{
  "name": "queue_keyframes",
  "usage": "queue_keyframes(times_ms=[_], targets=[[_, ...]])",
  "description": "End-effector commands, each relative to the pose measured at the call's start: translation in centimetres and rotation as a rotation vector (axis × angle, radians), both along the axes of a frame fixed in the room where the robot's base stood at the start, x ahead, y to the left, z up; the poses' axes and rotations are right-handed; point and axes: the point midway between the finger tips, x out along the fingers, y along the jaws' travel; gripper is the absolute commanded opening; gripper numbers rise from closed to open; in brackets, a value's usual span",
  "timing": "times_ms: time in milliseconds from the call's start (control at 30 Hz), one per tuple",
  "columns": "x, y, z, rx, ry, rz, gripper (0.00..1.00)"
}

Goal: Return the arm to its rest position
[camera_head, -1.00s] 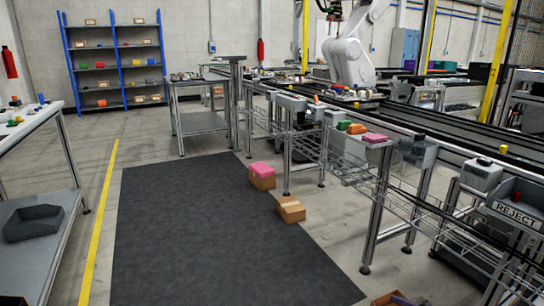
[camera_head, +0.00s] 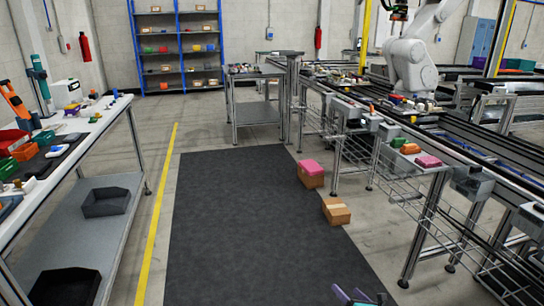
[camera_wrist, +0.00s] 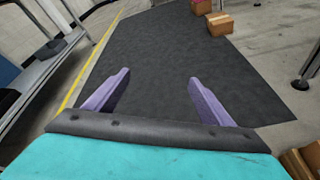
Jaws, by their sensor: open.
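My gripper (camera_wrist: 156,95) shows in the wrist view with two purple fingers spread wide apart. Nothing is between the fingers; beyond them is only the dark floor mat. In the head view my gripper (camera_head: 358,297) just enters at the bottom edge, right of centre, over the mat's near right part. Most of my arm is out of the frame.
A dark mat (camera_head: 230,220) covers the open floor. Two cardboard boxes, one pink-topped (camera_head: 311,174) and one plain (camera_head: 336,211), stand by its right edge. A workbench (camera_head: 72,150) stands left, a conveyor line (camera_head: 470,145) right, blue shelving (camera_head: 178,45) behind.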

Motion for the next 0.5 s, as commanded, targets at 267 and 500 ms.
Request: queue_keyframes(times_ms=[267, 500], targets=[[-1.0, 4.5, 1.5, 0.231, 0.158, -0.253, 0.76], [-4.2, 6.4, 0.2, 0.450, 0.331, -0.546, 0.76]])
